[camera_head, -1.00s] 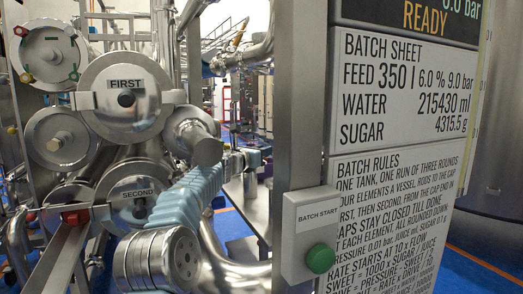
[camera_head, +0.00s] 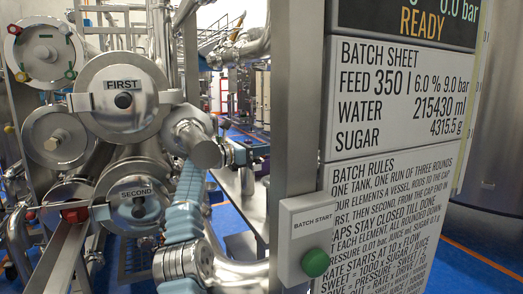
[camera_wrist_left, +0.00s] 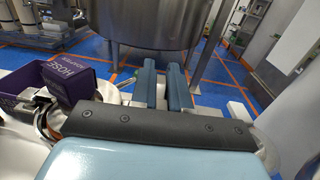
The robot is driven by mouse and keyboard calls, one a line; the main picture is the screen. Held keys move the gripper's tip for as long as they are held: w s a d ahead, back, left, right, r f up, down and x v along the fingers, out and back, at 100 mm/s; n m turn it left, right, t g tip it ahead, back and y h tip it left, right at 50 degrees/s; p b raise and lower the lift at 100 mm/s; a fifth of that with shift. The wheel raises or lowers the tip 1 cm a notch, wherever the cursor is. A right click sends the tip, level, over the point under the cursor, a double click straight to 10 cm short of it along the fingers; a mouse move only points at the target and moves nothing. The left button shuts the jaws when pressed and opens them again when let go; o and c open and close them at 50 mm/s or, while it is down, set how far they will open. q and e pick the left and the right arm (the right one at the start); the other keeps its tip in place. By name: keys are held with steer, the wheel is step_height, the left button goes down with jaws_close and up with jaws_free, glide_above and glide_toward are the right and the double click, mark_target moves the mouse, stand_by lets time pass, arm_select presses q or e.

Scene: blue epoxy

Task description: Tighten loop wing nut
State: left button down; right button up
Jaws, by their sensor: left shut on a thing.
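My left gripper (camera_head: 238,153) is at the end of my blue-sleeved arm, beside the short steel cylinder that juts out right of the cap marked FIRST (camera_head: 122,98). It is small and partly hidden there. In the left wrist view its two dark blue fingers (camera_wrist_left: 160,88) stand parallel with a narrow gap. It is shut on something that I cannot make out. I cannot pick out the loop wing nut in either view. The cap marked SECOND (camera_head: 135,202) is below FIRST. My right gripper is not in view.
The batch sheet panel (camera_head: 400,100) fills the right. A box with a green button (camera_head: 316,262) is fixed to its post. In the left wrist view, a purple box marked HOSE (camera_wrist_left: 65,80) stands at left and a steel tank (camera_wrist_left: 150,22) stands ahead.

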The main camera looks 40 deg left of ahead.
arm_select(q)
steer(key=shift+f, duration=0.5)
steer(key=c, duration=1.2)
jaws_free()
steer(key=shift+s+r, duration=0.15)
steer(key=shift+s, duration=0.05)
steer(key=shift+a, duration=0.1)
steer(key=shift+w+a, duration=0.1)
